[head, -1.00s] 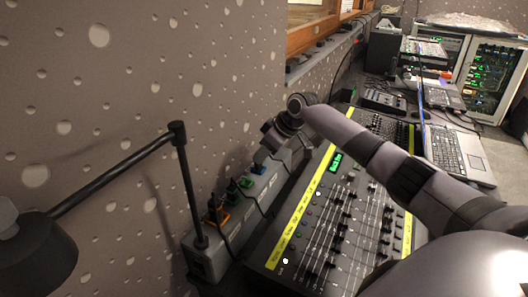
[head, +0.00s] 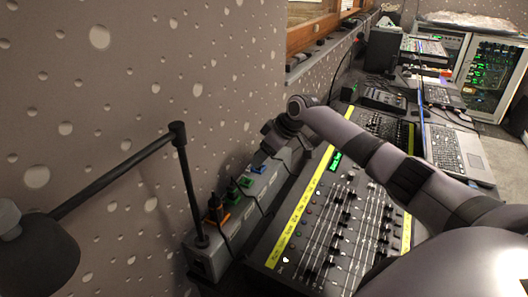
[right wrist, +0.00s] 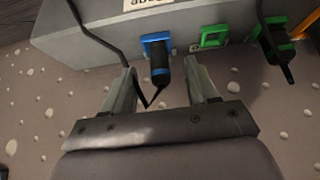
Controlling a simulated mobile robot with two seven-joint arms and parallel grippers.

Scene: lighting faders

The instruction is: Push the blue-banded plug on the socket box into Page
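The blue-banded plug (right wrist: 160,68) has a black body and a trailing black cord. It stands at a blue-framed socket (right wrist: 153,40) on the grey socket box (right wrist: 100,28); I cannot tell how deep it sits. A label (right wrist: 150,3) above that socket is upside down and cut off, and seems to read Page. In the right wrist view my right gripper (right wrist: 160,82) is open, one finger on each side of the plug, with gaps visible. In the head view my right gripper (head: 278,135) is over the far end of the box (head: 208,262). My left gripper is out of view.
An orange socket (head: 220,218) is at the box's near end. A fader desk (head: 325,225) lies right of the box; a black lamp (head: 178,150) rises on the left.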

